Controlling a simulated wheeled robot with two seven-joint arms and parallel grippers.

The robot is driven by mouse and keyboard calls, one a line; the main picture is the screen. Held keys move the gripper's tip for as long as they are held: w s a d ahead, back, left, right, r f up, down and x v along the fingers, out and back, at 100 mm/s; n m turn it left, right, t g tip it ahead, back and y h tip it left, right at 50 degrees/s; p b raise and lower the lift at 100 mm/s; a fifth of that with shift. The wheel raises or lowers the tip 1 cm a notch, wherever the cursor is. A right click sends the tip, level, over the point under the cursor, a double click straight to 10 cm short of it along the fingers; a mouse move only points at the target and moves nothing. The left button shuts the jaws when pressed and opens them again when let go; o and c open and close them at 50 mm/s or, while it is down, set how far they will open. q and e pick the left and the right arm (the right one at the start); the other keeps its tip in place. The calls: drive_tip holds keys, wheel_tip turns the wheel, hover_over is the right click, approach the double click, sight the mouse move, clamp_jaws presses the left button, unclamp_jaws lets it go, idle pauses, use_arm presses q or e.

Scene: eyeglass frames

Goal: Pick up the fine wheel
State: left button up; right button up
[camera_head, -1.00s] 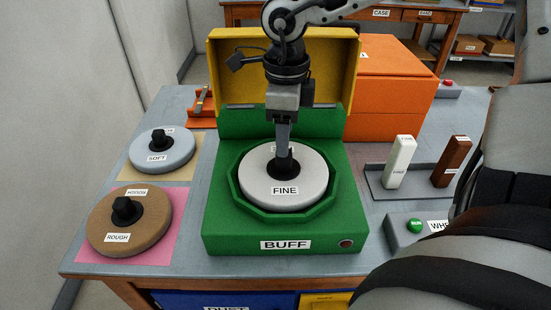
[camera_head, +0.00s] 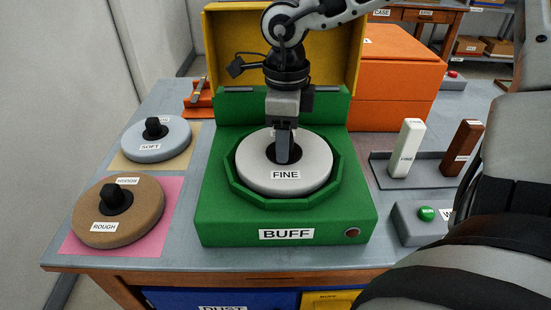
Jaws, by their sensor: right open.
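The fine wheel (camera_head: 254,176) is a light grey disc with a dark hub and a FINE label. It lies flat in the green octagonal tray of the BUFF machine (camera_head: 220,232). My right gripper (camera_head: 283,160) points straight down at the wheel's centre. It is open, with its fingertips at the dark hub, and it hides most of the hub's knob. I cannot tell whether the fingers touch the knob. My left gripper is not in view.
The yellow lid (camera_head: 230,50) stands open behind the gripper. The soft wheel (camera_head: 175,140) and rough wheel (camera_head: 142,215) lie at left on coloured mats. An orange box (camera_head: 400,90), a white block (camera_head: 406,148) and a brown block (camera_head: 461,148) stand at right.

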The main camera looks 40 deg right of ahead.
clamp_jaws()
drive_tip(key=shift+r+p, duration=0.95)
drive_tip(key=shift+r, duration=1.1)
